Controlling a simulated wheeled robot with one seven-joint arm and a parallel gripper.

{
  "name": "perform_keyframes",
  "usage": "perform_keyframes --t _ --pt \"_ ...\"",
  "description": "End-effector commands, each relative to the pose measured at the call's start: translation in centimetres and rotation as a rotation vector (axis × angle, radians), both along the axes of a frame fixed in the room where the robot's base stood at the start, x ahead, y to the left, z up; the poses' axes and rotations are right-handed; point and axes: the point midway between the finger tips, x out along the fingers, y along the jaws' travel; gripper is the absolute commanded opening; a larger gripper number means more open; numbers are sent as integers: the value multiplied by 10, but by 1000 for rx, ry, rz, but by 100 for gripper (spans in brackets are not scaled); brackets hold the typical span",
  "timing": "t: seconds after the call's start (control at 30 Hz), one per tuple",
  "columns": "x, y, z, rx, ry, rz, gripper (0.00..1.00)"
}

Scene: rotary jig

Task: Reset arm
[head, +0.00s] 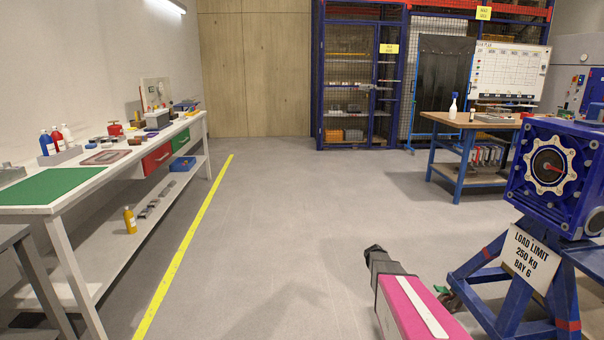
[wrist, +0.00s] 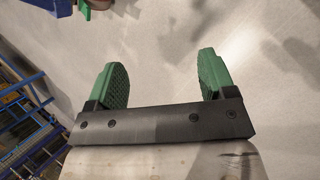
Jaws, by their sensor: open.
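My gripper (wrist: 163,80) shows in the wrist view with its two green ribbed fingers spread apart. Nothing is between them, only pale floor behind. In the head view my arm (head: 415,305), pink with a white stripe and a dark end, reaches in from the bottom right of centre. My fingers cannot be made out clearly there. The rotary jig (head: 549,166), a blue box with a pale round plate and a red pointer, stands on a blue stand at the right. My arm is left of the stand and appears apart from it.
A sign (head: 530,256) reading "LOAD LIMIT 250 KG BAY 6" hangs on the jig's stand (head: 492,322). A long white workbench (head: 85,190) lines the left wall. A wooden table (head: 470,121) stands behind the jig. The floor (head: 290,200) in the middle is clear.

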Motion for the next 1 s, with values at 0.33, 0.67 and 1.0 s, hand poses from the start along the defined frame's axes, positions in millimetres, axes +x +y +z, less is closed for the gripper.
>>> perform_keyframes --t 0.33,0.67,1.0 --pt "-156 142 102 357 -167 -435 77" --pt "-215 196 139 515 -180 -642 77" --pt "-215 196 139 516 -180 -644 77"
